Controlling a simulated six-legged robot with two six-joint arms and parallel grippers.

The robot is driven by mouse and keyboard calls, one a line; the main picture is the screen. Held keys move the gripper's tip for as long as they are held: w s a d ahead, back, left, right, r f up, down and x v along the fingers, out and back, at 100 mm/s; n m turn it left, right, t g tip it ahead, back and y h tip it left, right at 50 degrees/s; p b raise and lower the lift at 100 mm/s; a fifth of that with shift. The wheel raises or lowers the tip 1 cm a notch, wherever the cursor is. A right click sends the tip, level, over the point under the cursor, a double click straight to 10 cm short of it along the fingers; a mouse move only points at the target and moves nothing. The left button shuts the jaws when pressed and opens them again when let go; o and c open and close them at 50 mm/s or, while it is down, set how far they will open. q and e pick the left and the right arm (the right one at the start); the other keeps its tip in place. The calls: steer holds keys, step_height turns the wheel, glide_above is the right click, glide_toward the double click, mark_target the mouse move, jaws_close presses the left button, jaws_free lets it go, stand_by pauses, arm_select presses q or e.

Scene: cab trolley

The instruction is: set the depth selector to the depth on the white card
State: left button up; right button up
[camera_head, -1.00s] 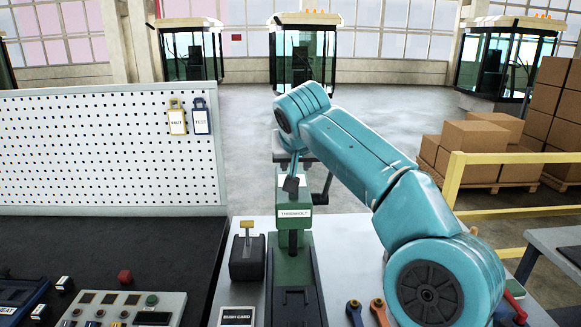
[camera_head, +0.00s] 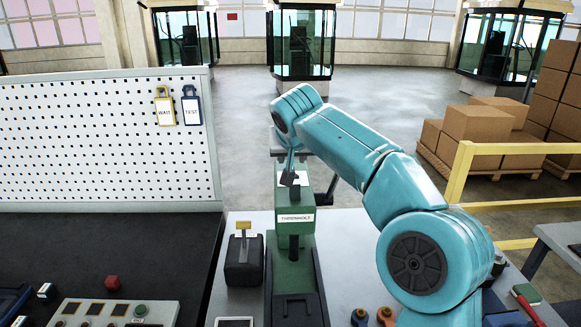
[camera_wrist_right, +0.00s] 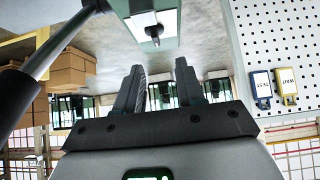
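The green press (camera_head: 290,235), labelled THRENHOLT, stands on the grey bench. My teal right arm reaches over from the right, and its gripper (camera_head: 289,180) is at the upper part of the press, small and partly hidden by the arm. In the right wrist view my gripper (camera_wrist_right: 160,78) is open, with nothing between the fingers. Beyond its tips is the pale end of the press (camera_wrist_right: 148,25), with a dark knob-like part (camera_wrist_right: 152,32); I cannot tell whether this is the depth selector. I cannot pick out a readable depth card. My left gripper is not in view.
A dark lever (camera_wrist_right: 62,45) passes close by the gripper. A black box with a yellow handle (camera_head: 243,255) stands left of the press. WAIT (camera_head: 165,112) and TEST (camera_head: 191,111) tags hang on the white pegboard (camera_head: 90,140). A button panel (camera_head: 115,312) is at lower left.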

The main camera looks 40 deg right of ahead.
mark_target(293, 169)
steer(key=d+f, duration=0.1)
steer(key=w+d+f+p, duration=0.1)
steer(key=d, duration=0.1)
steer(key=shift+f, duration=0.3)
steer(key=x, duration=0.2)
steer(key=p+x, duration=0.1)
steer(key=x, duration=0.1)
steer(key=a+x, duration=0.1)
steer(key=x, duration=0.1)
steer(key=shift+w+d+f+p, duration=0.2)
steer(key=shift+w+p, duration=0.1)
steer(key=shift+w, duration=0.25)
steer(key=shift+s+d+f, duration=0.15)
steer(key=shift+d+f, duration=0.1)
steer(key=shift+d, duration=0.2)
steer(key=shift+w+a+f, duration=0.15)
steer(key=shift+w+a, duration=0.1)
steer(key=shift+w, duration=0.25)
steer(key=shift+s, duration=0.15)
steer(key=c, duration=0.6)
steer(key=shift+s+d, duration=0.15)
steer(key=shift+d, duration=0.1)
jaws_close()
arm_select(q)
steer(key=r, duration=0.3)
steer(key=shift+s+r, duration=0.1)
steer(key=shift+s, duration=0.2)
arm_select(e)
steer(key=shift+a, duration=0.1)
